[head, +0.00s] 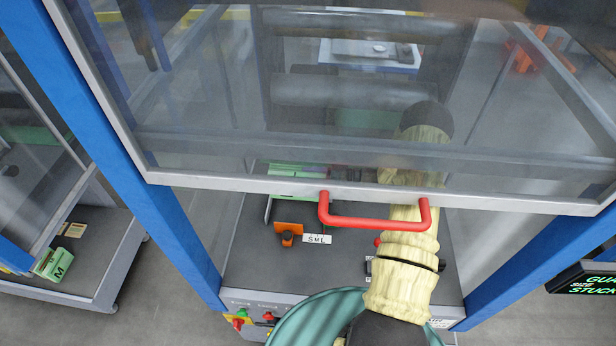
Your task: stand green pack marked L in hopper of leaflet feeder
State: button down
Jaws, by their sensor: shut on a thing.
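My sleeved arm reaches under the raised clear guard. A dark shape to the left of the arm, blurred by the guard, appears to be my gripper (343,173), turned to the left. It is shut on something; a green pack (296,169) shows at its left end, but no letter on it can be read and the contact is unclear. Below and left of it, more green shows by a thin upright plate, which looks like the hopper (268,208) of the leaflet feeder. Whether the pack stands in it or is above it, I cannot tell.
The guard's red handle (375,222) and grey lower rail cross in front. An orange block (288,237) and an SML label (317,239) sit on the dark deck (250,262). Blue posts flank the opening. A green pack marked M (55,265) lies on the left unit.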

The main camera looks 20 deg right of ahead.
jog(key=shift+a+f+b, duration=0.15)
jog(key=shift+f+b, duration=1.25)
jog(key=shift+f, duration=0.35)
jog(key=shift+a+f+b, duration=0.1)
jog(key=shift+f+b, duration=1.25)
jog(key=shift+f, duration=0.75)
jog(key=shift+s+f+b, duration=0.1)
jog(key=shift+f+b, duration=0.7)
jog(key=shift+b, duration=0.15)
jog(key=c, duration=1)
grip_release()
jog(key=shift+f, duration=0.15)
jog(key=shift+c, duration=0.2)
jog(key=shift+s+d+f, duration=0.1)
jog(key=shift+s+d, duration=0.1)
jog(key=shift+d, duration=0.25)
jog(key=b+v, duration=0.4)
jog(key=v, duration=1.1)
jog(key=shift+s+d, duration=0.15)
jog(key=shift+d, duration=0.15)
jog(key=shift+s+d, duration=0.25)
jog(key=shift+d, duration=0.25)
